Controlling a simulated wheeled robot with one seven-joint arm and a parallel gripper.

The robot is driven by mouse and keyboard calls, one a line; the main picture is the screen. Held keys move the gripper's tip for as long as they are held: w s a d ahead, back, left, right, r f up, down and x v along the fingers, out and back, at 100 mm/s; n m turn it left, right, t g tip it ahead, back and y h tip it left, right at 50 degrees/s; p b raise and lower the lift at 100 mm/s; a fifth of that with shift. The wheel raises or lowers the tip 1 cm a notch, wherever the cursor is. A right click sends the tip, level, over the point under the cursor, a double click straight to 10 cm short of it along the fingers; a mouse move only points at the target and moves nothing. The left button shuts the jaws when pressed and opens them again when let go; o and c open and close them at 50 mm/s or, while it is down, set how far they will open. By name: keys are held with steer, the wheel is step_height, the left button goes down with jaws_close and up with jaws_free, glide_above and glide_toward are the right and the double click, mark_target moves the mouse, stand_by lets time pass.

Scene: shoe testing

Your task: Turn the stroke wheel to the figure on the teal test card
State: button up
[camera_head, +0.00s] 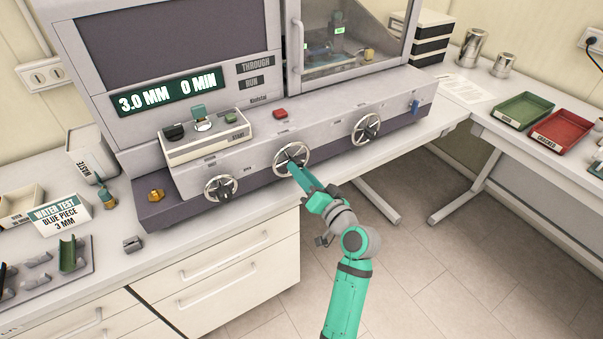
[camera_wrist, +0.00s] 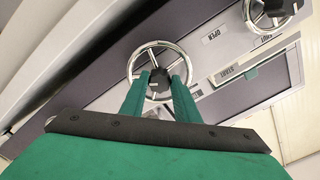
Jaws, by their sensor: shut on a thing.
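The machine's display (camera_head: 168,92) reads "3.0 MM 0 MIN". My gripper (camera_head: 293,169) is at the middle handwheel (camera_head: 290,153) on the machine's front. In the wrist view, the fingers (camera_wrist: 159,80) reach to either side of the dark hub of that chrome-rimmed wheel (camera_wrist: 157,48), shut on it. The fingers hide part of the wheel's lower side. The small label near this wheel is too small to read in the head view.
Other handwheels are to the left (camera_head: 220,188) and right (camera_head: 366,128). A red button (camera_head: 281,114) sits above the middle wheel. Green (camera_head: 523,110) and red (camera_head: 561,131) trays stand on the right table.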

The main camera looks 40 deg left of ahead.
steer(key=shift+r, duration=0.15)
steer(key=o, duration=1)
steer(key=shift+o, duration=0.2)
steer(key=v, duration=1.1)
steer(key=shift+a, duration=0.1)
